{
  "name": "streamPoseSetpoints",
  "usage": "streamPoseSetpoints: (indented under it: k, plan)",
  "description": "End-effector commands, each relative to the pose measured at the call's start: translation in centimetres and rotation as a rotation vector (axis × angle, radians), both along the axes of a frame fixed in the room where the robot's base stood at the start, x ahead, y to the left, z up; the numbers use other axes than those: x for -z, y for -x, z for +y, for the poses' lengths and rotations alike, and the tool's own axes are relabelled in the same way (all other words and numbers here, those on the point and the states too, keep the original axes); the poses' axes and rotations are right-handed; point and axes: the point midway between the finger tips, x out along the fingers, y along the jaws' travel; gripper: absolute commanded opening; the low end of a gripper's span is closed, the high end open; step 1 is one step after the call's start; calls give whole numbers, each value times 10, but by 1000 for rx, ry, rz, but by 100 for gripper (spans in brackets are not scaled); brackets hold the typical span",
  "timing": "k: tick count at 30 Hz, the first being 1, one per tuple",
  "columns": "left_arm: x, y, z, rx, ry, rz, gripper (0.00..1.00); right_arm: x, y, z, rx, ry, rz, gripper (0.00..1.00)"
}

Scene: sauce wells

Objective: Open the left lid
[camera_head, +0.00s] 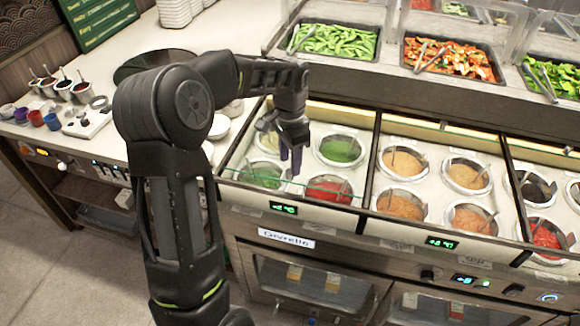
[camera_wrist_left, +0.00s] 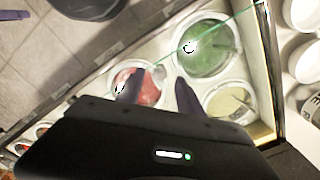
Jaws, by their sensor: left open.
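The left lid (camera_head: 335,201) is a clear glass pane over the leftmost sauce wells; its thin green front edge runs just above the counter front. That edge also crosses the left wrist view diagonally (camera_wrist_left: 232,22). The wells below hold two green sauces, a red one and a pale one. My left gripper (camera_head: 290,158) points down over this section, between the red and green wells. In the left wrist view its two dark purple fingers (camera_wrist_left: 161,92) are apart with nothing between them. I cannot tell whether a finger touches the glass. My right gripper is not in view.
More wells with orange sauces (camera_head: 403,165) lie to the right. Food trays (camera_head: 337,42) with tongs stand behind the wells. A side counter (camera_head: 75,135) with small cups is at the left. A label and temperature displays sit on the counter front.

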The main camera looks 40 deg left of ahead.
Motion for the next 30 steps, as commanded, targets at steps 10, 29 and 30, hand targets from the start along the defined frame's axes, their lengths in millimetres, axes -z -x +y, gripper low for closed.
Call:
streamPoseSetpoints:
  k: [10,29,30]
  plan:
    - [35,0,0,-2,0,-1,44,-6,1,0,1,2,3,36]
    - [35,0,0,-1,0,-1,11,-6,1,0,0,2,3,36]
    - [35,0,0,-1,0,-1,8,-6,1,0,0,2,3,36]
